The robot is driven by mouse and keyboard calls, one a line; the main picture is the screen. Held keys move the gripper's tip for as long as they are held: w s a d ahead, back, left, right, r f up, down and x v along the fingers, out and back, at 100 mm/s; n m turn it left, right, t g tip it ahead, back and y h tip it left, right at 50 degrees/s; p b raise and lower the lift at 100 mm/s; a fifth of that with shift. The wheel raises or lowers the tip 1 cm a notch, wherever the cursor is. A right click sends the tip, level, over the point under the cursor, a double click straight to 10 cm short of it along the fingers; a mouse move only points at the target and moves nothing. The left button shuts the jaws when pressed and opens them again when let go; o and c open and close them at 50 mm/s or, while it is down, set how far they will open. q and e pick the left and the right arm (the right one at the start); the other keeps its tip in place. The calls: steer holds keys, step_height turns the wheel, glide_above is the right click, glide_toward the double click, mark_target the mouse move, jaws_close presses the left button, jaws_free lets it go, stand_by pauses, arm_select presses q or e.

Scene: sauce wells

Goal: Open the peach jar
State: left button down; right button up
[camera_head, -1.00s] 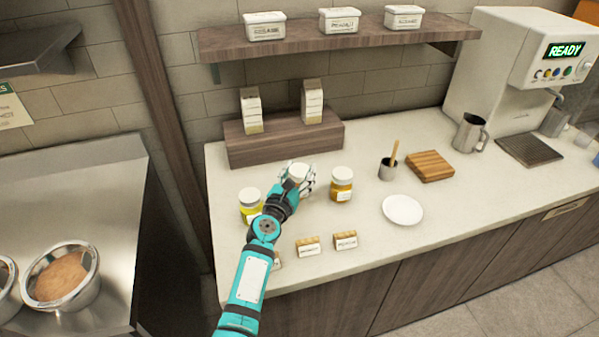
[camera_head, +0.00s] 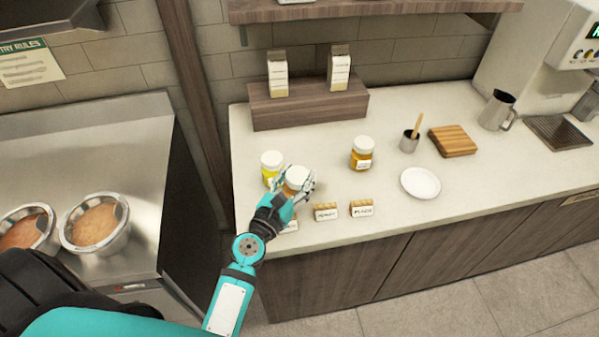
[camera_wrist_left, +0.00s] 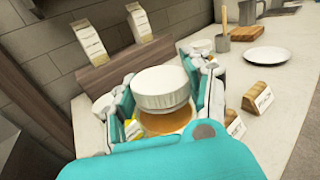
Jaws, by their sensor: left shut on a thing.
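My left gripper (camera_head: 298,186) is shut around a jar with a white lid (camera_head: 297,174). In the left wrist view the white lid (camera_wrist_left: 160,88) sits on the jar, with orange contents (camera_wrist_left: 165,123) below it, between the gripper's fingers (camera_wrist_left: 163,95). I cannot tell if the held jar touches the counter. A yellow jar with a white lid (camera_head: 271,168) stands just behind it. An amber jar with a white lid (camera_head: 362,153) stands to the right, with nothing touching it. The jar labels are too small to read. My right gripper is not in view.
Small cards on wooden stands (camera_head: 326,212) line the counter's front, one partly hidden by my arm. A white plate (camera_head: 420,183), a metal cup (camera_head: 409,142) and a wooden board (camera_head: 453,141) are to the right. Two cartons stand on a wooden riser (camera_head: 310,108) behind.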

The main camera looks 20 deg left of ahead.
arm_select(q)
steer(key=c, duration=1.2)
jaws_free()
steer(key=shift+c, duration=0.2)
jaws_close()
